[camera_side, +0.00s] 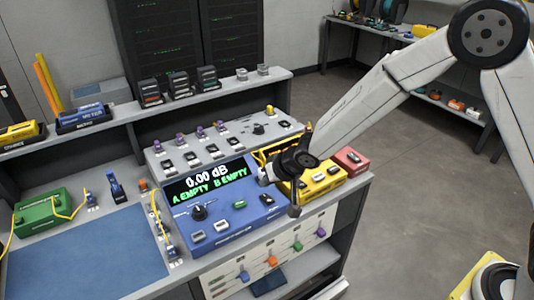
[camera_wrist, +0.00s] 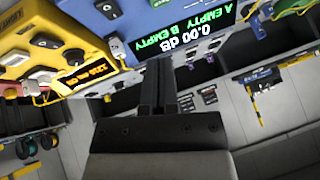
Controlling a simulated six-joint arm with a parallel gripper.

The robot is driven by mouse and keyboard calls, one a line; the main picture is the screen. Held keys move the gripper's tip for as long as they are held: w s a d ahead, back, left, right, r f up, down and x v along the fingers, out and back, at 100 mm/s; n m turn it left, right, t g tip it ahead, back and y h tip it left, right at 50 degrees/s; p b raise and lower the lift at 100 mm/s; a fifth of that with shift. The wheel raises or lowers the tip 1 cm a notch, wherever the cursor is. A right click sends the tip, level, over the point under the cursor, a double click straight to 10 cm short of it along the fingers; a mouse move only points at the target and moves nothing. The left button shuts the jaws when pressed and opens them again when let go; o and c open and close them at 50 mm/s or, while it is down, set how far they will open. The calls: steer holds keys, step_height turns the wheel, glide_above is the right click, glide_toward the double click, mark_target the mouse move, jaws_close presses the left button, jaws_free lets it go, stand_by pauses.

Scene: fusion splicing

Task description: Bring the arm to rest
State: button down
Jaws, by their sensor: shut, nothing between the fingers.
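My gripper (camera_wrist: 157,80) shows in the wrist view with its two dark fingers together and nothing between them. In the side view my arm reaches in from the right, and its wrist hangs in front of the yellow box at the right of the bench; the fingertips are hard to make out there. The blue meter unit (camera_side: 240,212) stands left of my wrist, its screen reading 0.00 dB, A EMPTY, B EMPTY. The yellow box (camera_side: 322,180) is partly hidden behind my wrist. It also shows in the wrist view (camera_wrist: 85,75), where the picture is upside down.
A red box (camera_side: 351,161) sits at the bench's right end. A green box (camera_side: 40,213) with a yellow cable and a blue mat (camera_side: 95,255) lie to the left. A grey panel of connectors (camera_side: 205,150) stands behind the meter. Open floor (camera_side: 400,200) lies right of the bench.

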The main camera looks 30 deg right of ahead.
steer(key=s+d+r+g+h, duration=0.1)
steer(key=s+d+r+g, duration=0.1)
steer(key=s+d, duration=0.5)
steer(key=s+d+r+n+g+h, duration=0.1)
steer(key=s+d+r+g, duration=0.1)
steer(key=s+d, duration=0.6)
steer(key=s, duration=0.7)
steer(key=shift+d+n, duration=0.25)
steer(key=shift+n, duration=0.05)
steer(key=shift+r, duration=0.1)
